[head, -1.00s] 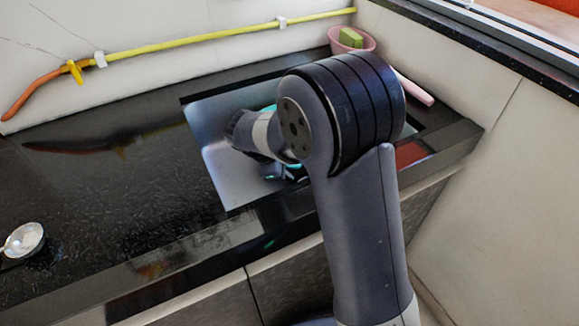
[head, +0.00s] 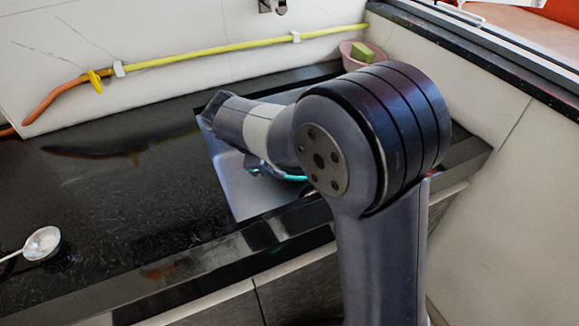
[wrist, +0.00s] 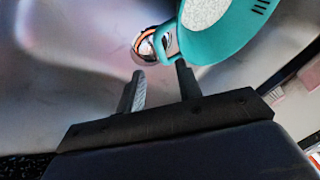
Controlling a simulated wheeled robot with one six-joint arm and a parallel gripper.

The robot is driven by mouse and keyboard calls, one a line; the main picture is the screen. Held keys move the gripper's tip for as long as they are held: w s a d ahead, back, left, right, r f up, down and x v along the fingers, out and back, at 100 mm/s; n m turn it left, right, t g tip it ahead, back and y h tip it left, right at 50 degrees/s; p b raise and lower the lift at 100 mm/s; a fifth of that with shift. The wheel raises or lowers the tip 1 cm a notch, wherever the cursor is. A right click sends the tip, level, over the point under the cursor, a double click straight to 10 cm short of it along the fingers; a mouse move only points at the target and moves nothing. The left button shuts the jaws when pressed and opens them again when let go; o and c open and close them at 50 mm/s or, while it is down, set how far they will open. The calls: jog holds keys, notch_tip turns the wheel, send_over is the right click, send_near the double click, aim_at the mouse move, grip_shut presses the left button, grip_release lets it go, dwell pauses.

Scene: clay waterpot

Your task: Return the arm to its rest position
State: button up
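My gripper (wrist: 160,68) shows in the wrist view with its two dark fingers apart and no object clearly held between them. A teal object (wrist: 212,45) with a pale speckled inside lies beyond the right finger. A shiny chrome round part (wrist: 150,46) shows beside it, just past the fingertips; I cannot tell whether anything touches. In the head view my arm is bent over the metal sink (head: 262,203), and a bit of teal shows under the forearm. The forearm and elbow hide most of the sink, and my fingers cannot be made out there.
The black counter (head: 120,200) is mostly clear on the left. A ladle-like metal spoon (head: 42,243) lies at its left front. A pink bowl (head: 347,50) with a green sponge (head: 362,53) stands in the back corner. A yellow hose (head: 200,49) runs along the wall.

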jog(key=shift+s+a+r, duration=0.15)
jog(key=shift+a+r, duration=0.05)
jog(key=shift+r, duration=0.3)
jog(key=shift+f, duration=0.1)
jog(key=b+x, duration=0.2)
jog(key=x, duration=1)
jog(key=shift+d+f, duration=0.15)
jog(key=shift+f, duration=0.1)
notch_tip(320, 180, up, 3)
jog(key=shift+r+p, duration=0.15)
jog(key=shift+p, duration=0.2)
jog(key=shift+r, duration=0.55)
jog(key=shift+f, duration=0.1)
